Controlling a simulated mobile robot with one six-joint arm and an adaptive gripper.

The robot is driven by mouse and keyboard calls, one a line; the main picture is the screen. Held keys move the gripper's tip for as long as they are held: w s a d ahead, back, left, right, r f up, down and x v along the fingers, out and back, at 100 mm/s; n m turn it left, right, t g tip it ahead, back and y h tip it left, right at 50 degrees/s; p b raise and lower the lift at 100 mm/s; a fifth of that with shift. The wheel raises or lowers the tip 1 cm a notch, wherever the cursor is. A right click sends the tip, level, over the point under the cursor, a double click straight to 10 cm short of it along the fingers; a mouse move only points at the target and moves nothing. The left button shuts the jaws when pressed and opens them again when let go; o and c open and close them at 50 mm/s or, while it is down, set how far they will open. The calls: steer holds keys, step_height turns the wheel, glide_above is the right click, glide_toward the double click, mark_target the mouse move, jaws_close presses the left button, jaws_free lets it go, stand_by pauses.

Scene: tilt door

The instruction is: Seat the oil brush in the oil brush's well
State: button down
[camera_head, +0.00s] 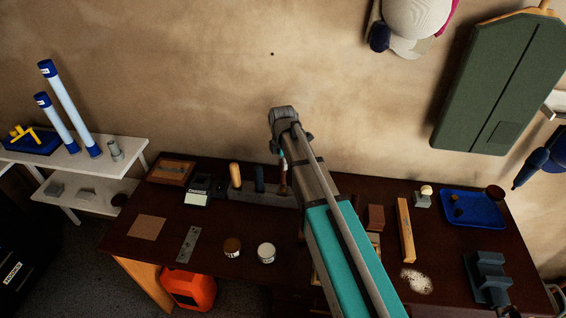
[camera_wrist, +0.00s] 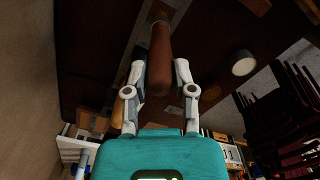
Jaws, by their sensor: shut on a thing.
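The oil brush shows in the wrist view as a reddish-brown handle (camera_wrist: 160,55) between the two fingers of my gripper (camera_wrist: 159,72). My gripper is shut on this handle. In the head view only a thin part of the brush (camera_head: 284,184) shows beside my arm, over the grey block (camera_head: 249,189) on the bench. The brush stands about upright at the block's right part. My arm hides that end, so I cannot tell whether the brush's lower end is inside a well.
The dark bench (camera_head: 330,265) carries a labelled box (camera_head: 197,192), two round jars, a wooden bar (camera_head: 405,230), a blue tray (camera_head: 472,208) and a vise (camera_head: 487,275). A green panel (camera_head: 500,85) hangs on the wall.

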mark_target(283, 173)
steer(key=shift+f+b, duration=2.75)
steer(key=shift+f, duration=0.05)
stand_by(0.4)
steer(key=shift+c, duration=1.8)
jaws_free()
steer(key=shift+r, duration=0.15)
step_height(283, 173, up, 12)
steer(key=p, duration=1.2)
steer(key=w+d+r+m+t+h+p, duration=0.1)
steer(key=w+d+r+m+t+h, duration=0.4)
steer(key=d+r+h, duration=0.3)
steer(key=shift+w+d+r+m+t+h, duration=0.35)
steer(key=shift+w+d+r+t, duration=0.4)
steer(key=shift+d, duration=0.65)
